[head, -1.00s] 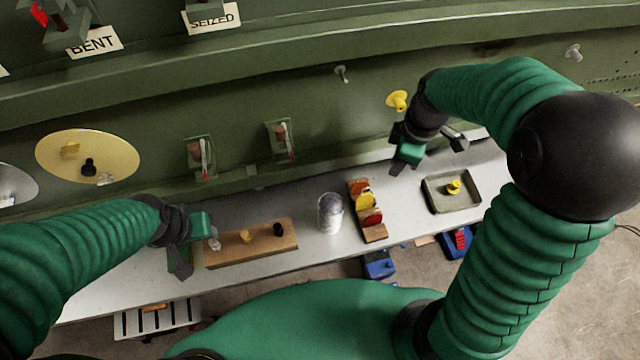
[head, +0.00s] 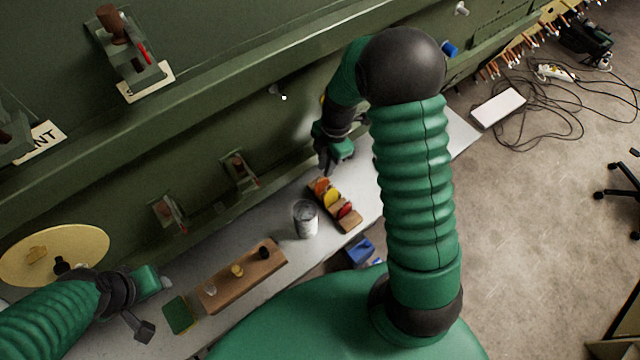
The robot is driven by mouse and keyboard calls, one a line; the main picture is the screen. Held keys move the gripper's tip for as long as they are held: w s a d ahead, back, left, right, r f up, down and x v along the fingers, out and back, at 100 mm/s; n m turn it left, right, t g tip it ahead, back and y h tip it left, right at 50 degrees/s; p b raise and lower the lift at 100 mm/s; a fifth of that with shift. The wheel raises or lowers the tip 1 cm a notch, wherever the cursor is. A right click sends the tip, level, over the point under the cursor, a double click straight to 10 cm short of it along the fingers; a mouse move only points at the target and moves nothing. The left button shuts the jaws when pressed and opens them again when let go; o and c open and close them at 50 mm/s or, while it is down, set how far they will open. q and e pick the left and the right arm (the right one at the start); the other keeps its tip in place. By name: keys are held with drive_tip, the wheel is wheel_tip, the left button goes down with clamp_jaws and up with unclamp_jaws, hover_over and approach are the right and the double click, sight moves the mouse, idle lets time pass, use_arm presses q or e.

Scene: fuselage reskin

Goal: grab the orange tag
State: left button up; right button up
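The orange tag (head: 320,186) stands at the far end of a small wooden rack (head: 348,224), with yellow and red tags beside it. My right gripper (head: 330,168) is just above and beyond the orange end of the rack, pointing down. A small gap shows between it and the orange tag. Its dark fingers overlap in this view, so I cannot tell how far apart they are; nothing shows held in them. My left gripper (head: 156,308) is at the lower left, with its fingers apart and empty, beside a dark green pad.
A grey can (head: 306,218) stands close left of the rack. A wooden board (head: 243,275) with small pegs and the dark green pad (head: 178,315) lie further left on the bench. The green fuselage wall (head: 200,120) rises behind. A blue bin (head: 360,251) is below the bench edge.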

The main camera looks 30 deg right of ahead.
sight(321, 181)
wheel_tip(321, 181, down, 2)
drive_tip(key=shift+d+f, duration=0.1)
drive_tip(key=shift+d, duration=0.05)
drive_tip(key=f+p, duration=0.1)
drive_tip(key=a+f+p, duration=0.1)
drive_tip(key=shift+s+p, duration=0.1)
drive_tip(key=shift+p, duration=0.2)
drive_tip(key=shift+a+f, duration=0.2)
drive_tip(key=shift+f, duration=0.4)
drive_tip(key=shift+a+f, duration=0.2)
drive_tip(key=shift+f, duration=0.4)
drive_tip(key=shift+a+f, duration=0.15)
clamp_jaws()
use_arm(q)
drive_tip(key=r, duration=0.3)
drive_tip(key=shift+d+r, duration=0.1)
drive_tip(key=shift+d, duration=0.2)
use_arm(e)
drive_tip(key=shift+d, duration=0.35)
